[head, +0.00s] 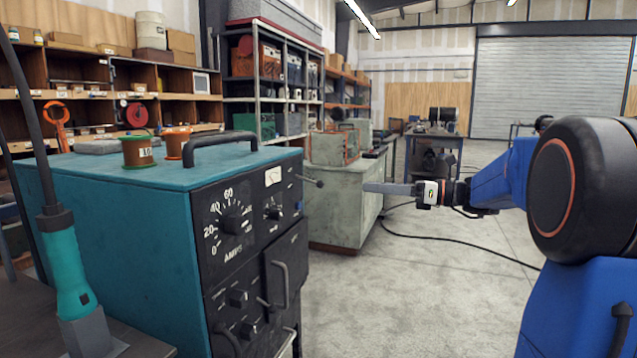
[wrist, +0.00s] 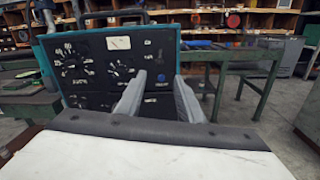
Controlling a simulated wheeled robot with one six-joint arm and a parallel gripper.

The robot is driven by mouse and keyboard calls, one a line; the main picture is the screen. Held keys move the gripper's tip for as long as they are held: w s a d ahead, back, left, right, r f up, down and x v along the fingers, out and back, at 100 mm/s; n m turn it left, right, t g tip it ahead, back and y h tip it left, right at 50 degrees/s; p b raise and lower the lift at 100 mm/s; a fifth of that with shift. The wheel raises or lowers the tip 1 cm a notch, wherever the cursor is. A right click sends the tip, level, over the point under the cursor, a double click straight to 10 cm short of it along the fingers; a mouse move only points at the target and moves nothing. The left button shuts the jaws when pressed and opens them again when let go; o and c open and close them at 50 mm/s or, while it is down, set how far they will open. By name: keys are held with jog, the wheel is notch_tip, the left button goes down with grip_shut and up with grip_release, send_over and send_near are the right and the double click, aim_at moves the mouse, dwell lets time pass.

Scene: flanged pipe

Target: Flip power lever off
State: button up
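The teal power unit (head: 120,185) stands at the left of the head view, with a black front panel of dials. A thin dark lever (head: 309,181) with a small round end sticks out from the upper far part of that panel. My gripper (head: 366,188) is right of the lever's end, pointing at it, with a visible gap between. In the wrist view my gripper (wrist: 160,76) has its two grey fingers apart and nothing held. The panel (wrist: 105,60) is ahead of them. A blue round spot (wrist: 161,77) shows between the fingertips. I cannot make out the lever clearly there.
A black carry handle (head: 220,146) and copper-coloured spools (head: 138,152) are on top of the unit. A pale green cabinet (head: 340,205) stands behind my gripper. A green table (wrist: 245,70) is right of the panel. The floor (head: 430,290) right of the unit is clear except for a cable.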

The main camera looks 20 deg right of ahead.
aim_at(314, 182)
jog(key=x, duration=1.7)
jog(key=shift+a, duration=0.15)
grip_shut()
